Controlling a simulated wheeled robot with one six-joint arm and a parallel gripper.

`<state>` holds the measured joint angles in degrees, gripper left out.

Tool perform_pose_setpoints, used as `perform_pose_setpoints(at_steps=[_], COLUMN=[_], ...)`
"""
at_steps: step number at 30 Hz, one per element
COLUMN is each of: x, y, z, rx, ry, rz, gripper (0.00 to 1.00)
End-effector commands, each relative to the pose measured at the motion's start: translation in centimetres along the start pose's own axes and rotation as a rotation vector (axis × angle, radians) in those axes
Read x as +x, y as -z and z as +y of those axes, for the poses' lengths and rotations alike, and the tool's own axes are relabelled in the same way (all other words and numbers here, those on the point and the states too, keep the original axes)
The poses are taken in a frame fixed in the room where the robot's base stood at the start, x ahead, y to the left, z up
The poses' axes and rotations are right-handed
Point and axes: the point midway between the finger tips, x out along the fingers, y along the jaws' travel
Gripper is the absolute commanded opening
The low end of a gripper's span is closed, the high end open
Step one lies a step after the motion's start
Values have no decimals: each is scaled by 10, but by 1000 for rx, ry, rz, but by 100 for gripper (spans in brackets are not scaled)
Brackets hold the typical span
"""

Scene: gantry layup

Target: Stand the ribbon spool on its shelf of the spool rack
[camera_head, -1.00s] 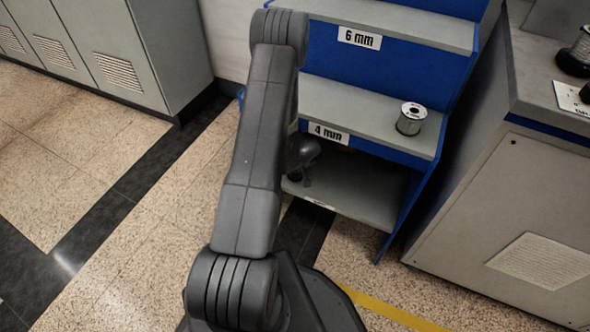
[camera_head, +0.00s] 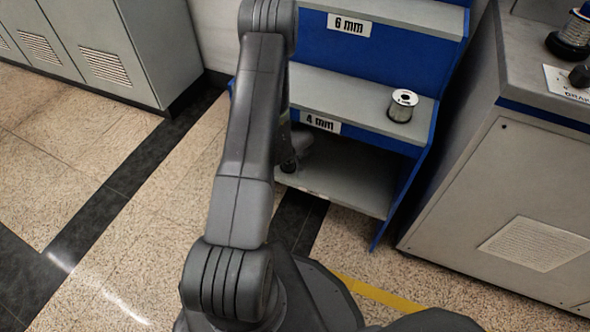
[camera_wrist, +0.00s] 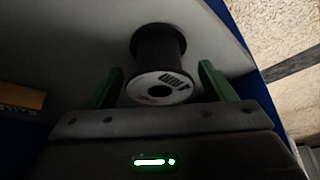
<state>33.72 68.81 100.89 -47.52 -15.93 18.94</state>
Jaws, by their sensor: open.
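The spool rack (camera_head: 350,92) is blue with grey shelves; its upper shelves are labelled 6 mm and 4 mm. My arm reaches down to the lowest shelf (camera_head: 345,188), and my gripper is largely hidden behind the arm in the head view. In the wrist view, a dark spool (camera_wrist: 158,50) with a white printed end label stands against a grey shelf surface (camera_wrist: 85,40). My gripper (camera_wrist: 160,82) is open, its green fingers on either side of the spool, with visible gaps. This spool is hidden in the head view.
A silver spool (camera_head: 403,105) stands on the 4 mm shelf. A grey cabinet (camera_head: 500,180) right of the rack bears another spool (camera_head: 572,35). Grey lockers (camera_head: 105,50) stand at left. Open floor (camera_head: 80,120) lies left of my arm. An orange-brown block (camera_wrist: 20,98) shows at left in the wrist view.

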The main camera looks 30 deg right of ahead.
Motion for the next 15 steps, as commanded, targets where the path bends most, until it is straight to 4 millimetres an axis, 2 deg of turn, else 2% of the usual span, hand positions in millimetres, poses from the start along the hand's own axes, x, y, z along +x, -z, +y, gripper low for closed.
perform_pose_setpoints(at_steps=[4, 5, 9, 15], x=[-32, -30, -44, -62], y=[0, -11, -44, -83], z=[1, 0, 0, 0], rx=[2, 5, 6, 5], ry=[-1, 1, 1, 1], rz=[1, -3, -3, -2], gripper=[76, 76, 76, 76])
